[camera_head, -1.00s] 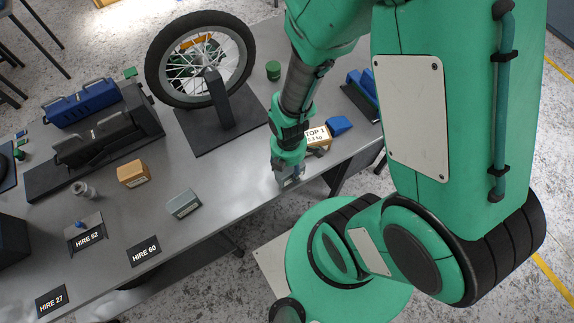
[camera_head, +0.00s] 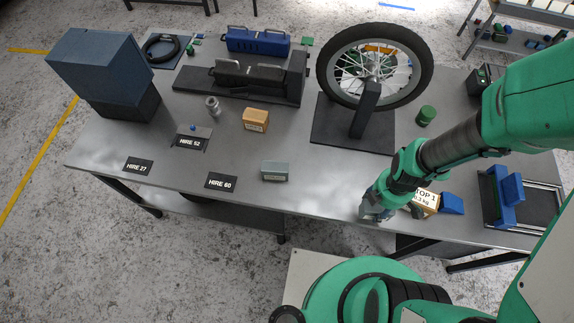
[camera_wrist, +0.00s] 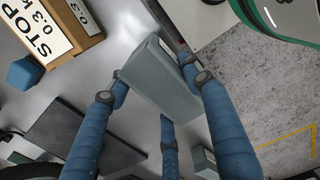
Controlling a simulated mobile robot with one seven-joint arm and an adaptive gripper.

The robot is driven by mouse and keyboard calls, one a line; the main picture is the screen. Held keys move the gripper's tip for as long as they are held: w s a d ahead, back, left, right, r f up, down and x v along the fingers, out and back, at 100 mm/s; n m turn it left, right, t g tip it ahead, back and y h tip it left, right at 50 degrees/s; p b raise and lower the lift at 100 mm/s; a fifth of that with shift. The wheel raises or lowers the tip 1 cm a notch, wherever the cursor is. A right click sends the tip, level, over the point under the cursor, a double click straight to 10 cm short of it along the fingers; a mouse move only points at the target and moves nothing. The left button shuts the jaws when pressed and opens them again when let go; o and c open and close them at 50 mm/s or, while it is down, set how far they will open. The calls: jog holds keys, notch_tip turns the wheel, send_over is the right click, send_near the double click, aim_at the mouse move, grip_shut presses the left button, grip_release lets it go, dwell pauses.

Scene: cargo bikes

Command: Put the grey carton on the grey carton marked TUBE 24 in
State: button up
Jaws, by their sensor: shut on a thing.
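My gripper (camera_head: 372,213) is near the table's front edge, left of the STOP 1 carton. In the wrist view its blue fingers (camera_wrist: 158,98) are shut on a grey carton (camera_wrist: 160,85). In the head view the gripper mostly hides this carton. I cannot tell if it is touching the table. A second grey-green carton (camera_head: 275,171) with a pale label stands on the table to the left, apart from the gripper. Its label is too small to read. A grey carton also shows at the lower edge of the wrist view (camera_wrist: 203,162).
The brown STOP 1 carton (camera_head: 425,201) and a blue wedge (camera_head: 451,204) stand right of my gripper. A wheel on a stand (camera_head: 372,68) is behind. An orange carton (camera_head: 255,120) and the HIRE 60 plate (camera_head: 221,181) lie left. The tabletop between gripper and second carton is clear.

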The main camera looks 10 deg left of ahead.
jog(key=s+a+r+n, duration=0.1)
jog(key=a+r+n, duration=0.2)
jog(key=a, duration=0.9)
jog(key=s+a+r+n, duration=0.2)
jog(key=a+r+n, duration=0.2)
jog(key=a, duration=0.9)
jog(key=shift+a+r+n+p, duration=0.2)
jog(key=shift+r+n+p, duration=0.1)
jog(key=shift+n+p, duration=0.25)
send_over(273, 164)
jog(key=shift+s+d+f+b, duration=0.15)
jog(key=shift+f+b, duration=0.1)
jog(key=shift+f, duration=0.15)
jog(key=shift+s+d+f+b, duration=0.15)
jog(key=shift+f+b, duration=0.05)
jog(key=shift+f, duration=0.15)
jog(key=shift+w+a, duration=0.2)
jog(key=shift+w, duration=0.05)
jog(key=shift+w+a+f, duration=0.1)
jog(key=shift+f, duration=1.7)
jog(key=shift+b, duration=0.3)
